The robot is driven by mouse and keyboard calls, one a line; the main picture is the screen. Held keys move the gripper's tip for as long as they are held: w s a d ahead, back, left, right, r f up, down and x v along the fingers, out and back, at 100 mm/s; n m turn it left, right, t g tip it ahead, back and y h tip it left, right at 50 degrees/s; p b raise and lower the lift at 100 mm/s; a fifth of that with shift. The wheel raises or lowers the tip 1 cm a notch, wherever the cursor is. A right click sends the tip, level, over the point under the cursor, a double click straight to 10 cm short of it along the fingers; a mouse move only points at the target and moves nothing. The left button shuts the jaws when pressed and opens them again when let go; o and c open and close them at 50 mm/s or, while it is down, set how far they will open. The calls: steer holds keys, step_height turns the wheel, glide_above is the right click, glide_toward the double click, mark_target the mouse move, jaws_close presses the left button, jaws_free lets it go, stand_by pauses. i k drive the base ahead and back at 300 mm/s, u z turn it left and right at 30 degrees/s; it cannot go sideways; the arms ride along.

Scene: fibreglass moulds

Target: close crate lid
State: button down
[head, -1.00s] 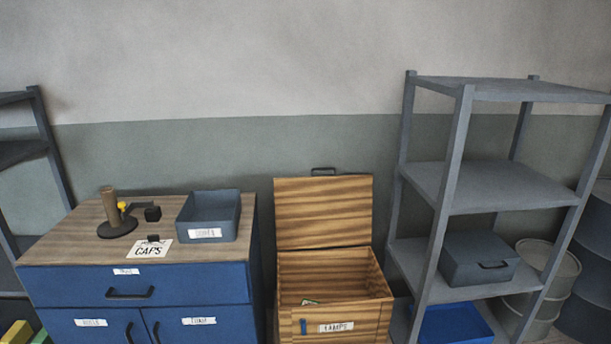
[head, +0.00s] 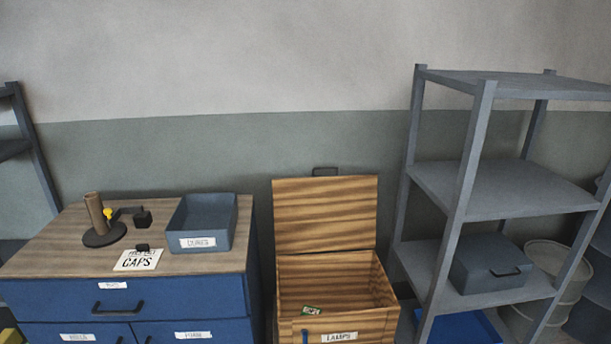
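The wooden crate (head: 363,325) stands on the floor between the blue cabinet and the grey shelf, with a label reading LAMPS on its front. Its lid (head: 325,215) is open and stands upright at the back of the crate. A dark handle (head: 325,171) sits on the lid's top edge. A small green labelled item (head: 312,310) lies inside the crate near the front wall. A small blue piece shows on the crate's front, left of the label. My gripper is not in view.
A blue cabinet (head: 122,297) with a wooden top stands left of the crate. On it are a grey bin (head: 202,223), a CAPS card (head: 138,260) and a small stand with a post (head: 100,222). A grey shelf (head: 470,185) with a grey box (head: 490,264) stands on the right.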

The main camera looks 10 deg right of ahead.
mark_target(314, 214)
steer(key=i, duration=0.25)
steer(key=z, duration=0.05)
steer(key=k, duration=1.3)
steer(key=u, duration=0.4)
steer(key=i, duration=1.85)
steer(key=z, duration=0.35)
